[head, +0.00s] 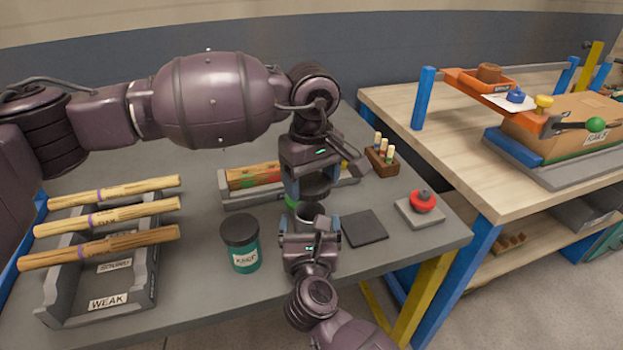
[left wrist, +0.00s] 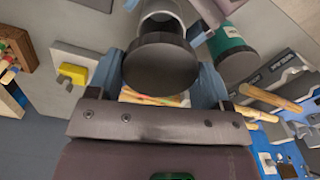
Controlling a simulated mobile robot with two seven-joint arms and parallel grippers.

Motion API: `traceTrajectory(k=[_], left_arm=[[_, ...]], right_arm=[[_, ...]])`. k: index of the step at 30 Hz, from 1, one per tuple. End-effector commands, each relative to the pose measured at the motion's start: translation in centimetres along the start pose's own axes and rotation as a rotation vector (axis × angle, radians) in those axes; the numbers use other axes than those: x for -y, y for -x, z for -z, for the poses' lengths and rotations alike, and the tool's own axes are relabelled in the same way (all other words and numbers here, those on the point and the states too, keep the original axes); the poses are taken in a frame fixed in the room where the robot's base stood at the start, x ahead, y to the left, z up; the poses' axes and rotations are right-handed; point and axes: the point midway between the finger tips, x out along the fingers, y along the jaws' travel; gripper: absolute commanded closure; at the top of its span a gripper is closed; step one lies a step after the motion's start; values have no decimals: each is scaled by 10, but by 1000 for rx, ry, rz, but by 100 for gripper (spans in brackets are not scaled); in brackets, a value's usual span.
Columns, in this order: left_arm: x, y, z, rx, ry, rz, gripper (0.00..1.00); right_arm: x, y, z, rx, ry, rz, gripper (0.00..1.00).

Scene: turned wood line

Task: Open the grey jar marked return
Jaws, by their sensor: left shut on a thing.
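My left gripper (head: 311,192) is shut on a dark round lid (left wrist: 160,68), which also shows between its fingers in the head view (head: 315,184). Just below the lid is the grey jar (head: 309,210). Its open rim shows, with the lid clear of it. Part of the jar also shows beyond the lid in the left wrist view (left wrist: 161,14). My right gripper (head: 310,226) is at the jar, its fingers on either side. Whether they touch it I cannot tell. The jar's label is hidden.
A green jar with a black lid (head: 240,243) stands left of my right gripper. A dark mat (head: 363,229) and a red knob on a grey plate (head: 422,202) lie right. Long sticks (head: 105,216) rest over grey trays at left. A brown block (head: 381,162) holds several small pegs.

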Motion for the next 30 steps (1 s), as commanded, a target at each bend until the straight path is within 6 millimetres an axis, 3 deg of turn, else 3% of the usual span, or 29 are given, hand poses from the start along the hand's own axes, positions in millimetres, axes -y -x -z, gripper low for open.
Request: traceTrajectory(k=[11, 30], left_arm=[[0, 2, 0, -2, 0, -1, 56], [0, 6, 0, -6, 0, -4, 56]], right_arm=[[0, 13, 1, -2, 0, 0, 8], [0, 108, 1, -2, 0, 0, 8]])
